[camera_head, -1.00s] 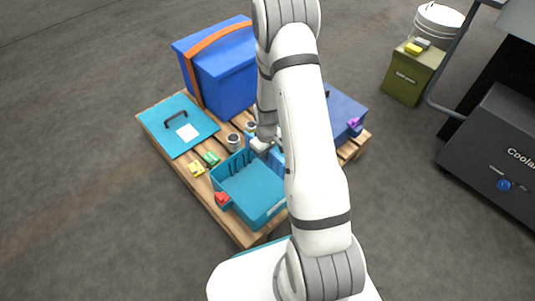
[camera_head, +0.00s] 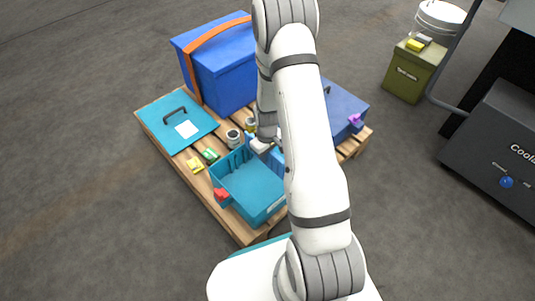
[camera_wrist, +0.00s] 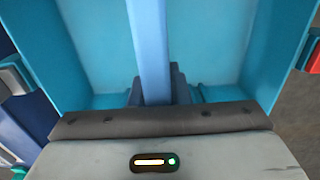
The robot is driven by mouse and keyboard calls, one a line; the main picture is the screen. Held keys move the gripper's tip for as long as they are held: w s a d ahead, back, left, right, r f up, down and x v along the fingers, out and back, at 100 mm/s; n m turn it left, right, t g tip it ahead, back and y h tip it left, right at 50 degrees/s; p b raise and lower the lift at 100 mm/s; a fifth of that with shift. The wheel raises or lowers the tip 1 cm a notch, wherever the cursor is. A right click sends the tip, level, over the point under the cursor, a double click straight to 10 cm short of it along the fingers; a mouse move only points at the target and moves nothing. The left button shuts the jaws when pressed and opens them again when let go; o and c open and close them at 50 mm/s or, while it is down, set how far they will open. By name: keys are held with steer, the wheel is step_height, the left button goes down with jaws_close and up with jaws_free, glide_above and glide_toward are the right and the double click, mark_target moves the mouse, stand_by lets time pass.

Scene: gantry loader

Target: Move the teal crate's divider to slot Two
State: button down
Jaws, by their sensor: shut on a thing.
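The teal crate (camera_head: 262,211) stands open at the near side of the pallet in the head view, with ribs along its inner walls. Its inside fills most of the wrist view (camera_wrist: 222,50). My gripper (camera_wrist: 158,90) is shut on the light blue divider (camera_wrist: 150,45), which runs as a straight strip up the wrist view between the crate's walls. In the head view my gripper (camera_head: 261,146) is at the crate's far edge, and my arm hides much of the divider and the crate's right side. I cannot tell which slot the divider lines up with, nor read slot labels.
A darker blue box (camera_head: 343,110) stands right of my arm.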

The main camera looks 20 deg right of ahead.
mark_target(267, 165)
steer(key=shift+f+b, duration=1.55)
steer(key=shift+f, duration=3.35)
jaws_free()
steer(key=shift+r+p, duration=2.25)
steer(key=shift+r, duration=1.25)
steer(key=shift+r, duration=0.1)
